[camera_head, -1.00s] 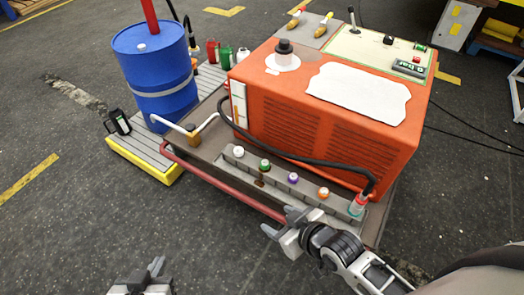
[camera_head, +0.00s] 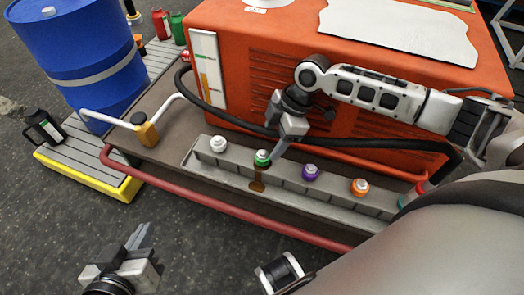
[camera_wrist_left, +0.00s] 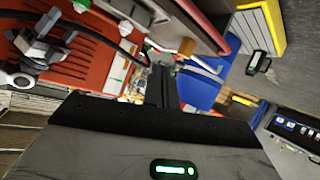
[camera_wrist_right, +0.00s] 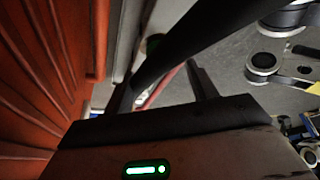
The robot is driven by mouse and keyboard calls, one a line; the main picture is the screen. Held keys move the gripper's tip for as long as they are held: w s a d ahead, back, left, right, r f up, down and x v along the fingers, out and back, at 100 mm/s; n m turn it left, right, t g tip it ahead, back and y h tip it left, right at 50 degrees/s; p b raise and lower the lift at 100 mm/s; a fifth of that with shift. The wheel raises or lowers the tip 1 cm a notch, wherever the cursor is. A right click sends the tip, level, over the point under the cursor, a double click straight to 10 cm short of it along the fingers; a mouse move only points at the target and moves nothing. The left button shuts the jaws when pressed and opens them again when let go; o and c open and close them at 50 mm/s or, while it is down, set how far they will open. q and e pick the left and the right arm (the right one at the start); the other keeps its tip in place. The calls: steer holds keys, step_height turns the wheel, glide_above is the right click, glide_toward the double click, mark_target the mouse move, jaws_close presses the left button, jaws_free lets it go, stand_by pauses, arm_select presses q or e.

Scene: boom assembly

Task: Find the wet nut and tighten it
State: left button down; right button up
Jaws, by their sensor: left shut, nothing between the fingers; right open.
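A row of coloured nuts sits on the grey rail (camera_head: 335,192): white (camera_head: 218,144), green (camera_head: 262,158), purple (camera_head: 311,172) and orange (camera_head: 360,187). A brown wet stain (camera_head: 258,184) runs down the rail directly below the green nut. My right gripper (camera_head: 275,140) is open just above and behind the green nut; contact cannot be told. In the right wrist view, a green patch (camera_wrist_right: 153,43) shows beyond the fingers, partly behind the black hose. My left gripper (camera_head: 141,242) is shut and empty, low at the left, in front of the red bar.
The black hose (camera_head: 240,124) runs along the orange machine (camera_head: 235,55), close to my right gripper. A red bar (camera_head: 215,202) edges the platform's front.

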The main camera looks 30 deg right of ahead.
mark_target(263, 155)
steer(key=b+x, duration=0.1)
steer(key=x, duration=0.3)
steer(key=shift+f, duration=0.1)
arm_select(q)
steer(key=shift+d+r+t, duration=0.25)
steer(key=shift+r+t, duration=0.15)
steer(key=shift+r, duration=0.2)
arm_select(e)
steer(key=shift+a+f, duration=0.25)
steer(key=shift+f, duration=0.1)
steer(key=shift+w, duration=0.1)
steer(key=shift+c, duration=0.4)
steer(key=c, duration=0.9)
arm_select(q)
steer(key=shift+r, duration=0.1)
